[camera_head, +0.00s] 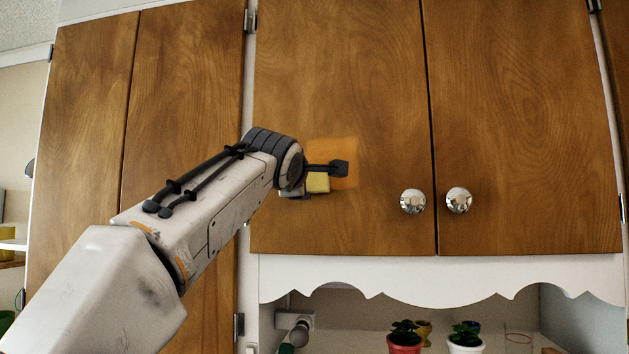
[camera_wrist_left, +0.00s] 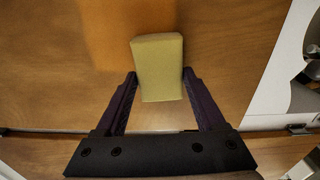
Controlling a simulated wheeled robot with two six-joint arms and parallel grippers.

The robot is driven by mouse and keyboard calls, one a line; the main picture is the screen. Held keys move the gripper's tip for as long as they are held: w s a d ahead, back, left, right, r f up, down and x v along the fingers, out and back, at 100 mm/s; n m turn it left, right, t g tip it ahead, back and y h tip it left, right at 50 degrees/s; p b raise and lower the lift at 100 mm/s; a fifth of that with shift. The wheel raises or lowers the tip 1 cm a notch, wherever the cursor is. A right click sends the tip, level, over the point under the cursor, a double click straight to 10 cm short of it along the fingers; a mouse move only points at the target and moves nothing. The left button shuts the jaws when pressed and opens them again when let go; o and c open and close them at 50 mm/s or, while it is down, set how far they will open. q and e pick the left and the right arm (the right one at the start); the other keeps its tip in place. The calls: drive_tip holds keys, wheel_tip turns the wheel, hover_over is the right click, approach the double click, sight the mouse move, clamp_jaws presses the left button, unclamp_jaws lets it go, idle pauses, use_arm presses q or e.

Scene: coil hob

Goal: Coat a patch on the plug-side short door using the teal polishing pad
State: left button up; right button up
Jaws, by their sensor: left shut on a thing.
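My left gripper (camera_head: 312,181) is in front of the lower left part of the short wooden door (camera_head: 375,100) above the wall plug. It is shut on a pale yellow block-shaped pad (camera_head: 318,184); no teal pad shows. In the left wrist view, the pad (camera_wrist_left: 157,65) sits between the two dark fingers, its far end toward the door (camera_wrist_left: 225,40). It looks close to the wood; I cannot tell whether it touches. A bright orange square patch (camera_head: 346,156) is on the door, partly behind my gripper, and it also shows in the wrist view (camera_wrist_left: 105,35). My right gripper is out of view.
A second short door (camera_head: 525,110) is at the right, and tall doors (camera_head: 90,150) are at the left. Two round metal knobs (camera_head: 413,201) stick out near the short doors' seam. Below are a scalloped white trim (camera_head: 430,275), a plug socket (camera_head: 298,321) and potted plants (camera_head: 404,338).

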use_arm(q)
drive_tip(key=shift+w+a, duration=0.15)
drive_tip(key=shift+a, duration=0.35)
drive_tip(key=shift+f, duration=0.1)
drive_tip(key=s+a+b, duration=0.1)
drive_tip(key=s+b, duration=0.2)
drive_tip(key=s, duration=0.3)
drive_tip(key=shift+b, duration=0.3)
drive_tip(key=shift+a, duration=0.1)
